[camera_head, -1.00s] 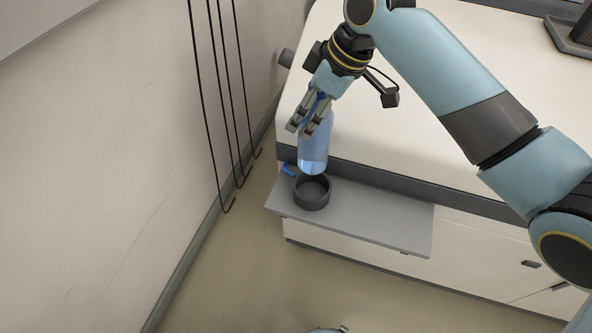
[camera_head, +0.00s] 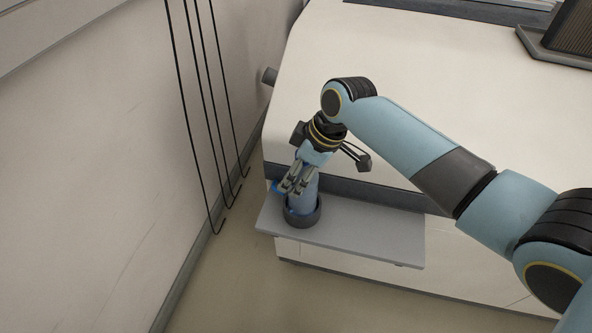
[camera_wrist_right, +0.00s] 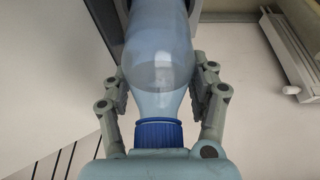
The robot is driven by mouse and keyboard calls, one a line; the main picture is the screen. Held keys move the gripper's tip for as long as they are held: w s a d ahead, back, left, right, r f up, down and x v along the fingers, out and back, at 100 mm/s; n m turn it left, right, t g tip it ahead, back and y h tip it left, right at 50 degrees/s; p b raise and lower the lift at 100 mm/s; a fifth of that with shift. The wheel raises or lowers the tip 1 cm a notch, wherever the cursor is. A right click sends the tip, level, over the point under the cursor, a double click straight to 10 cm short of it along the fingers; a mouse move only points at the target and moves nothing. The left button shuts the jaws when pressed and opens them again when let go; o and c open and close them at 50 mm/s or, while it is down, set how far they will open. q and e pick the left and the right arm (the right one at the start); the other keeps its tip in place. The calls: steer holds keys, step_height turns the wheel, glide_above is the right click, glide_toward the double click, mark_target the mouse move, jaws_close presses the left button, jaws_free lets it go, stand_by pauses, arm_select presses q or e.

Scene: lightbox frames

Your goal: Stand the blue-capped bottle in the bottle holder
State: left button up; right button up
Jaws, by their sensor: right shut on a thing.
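The blue-capped bottle (camera_head: 305,199) is clear and bluish. It stands about upright with its lower end inside the dark round bottle holder (camera_head: 303,219), which sits on a grey shelf. Whether its base touches the holder's floor is hidden by the rim. My right gripper (camera_head: 290,190) is shut on the bottle's upper part. In the right wrist view the bottle (camera_wrist_right: 158,50) lies between the two fingers, with its blue cap (camera_wrist_right: 158,134) close to the palm. My left gripper is not in view.
The grey shelf (camera_head: 370,236) is clear to the right of the holder. Behind it is a large cream unit (camera_head: 420,80). A wall with several hanging black cables (camera_head: 200,120) is on the left. A dark ridged object (camera_head: 572,35) is at the back right.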

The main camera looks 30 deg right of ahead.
steer(key=o, duration=1.7)
steer(key=v, duration=1.2)
steer(key=shift+p, duration=0.3)
steer(key=shift+s, duration=0.1)
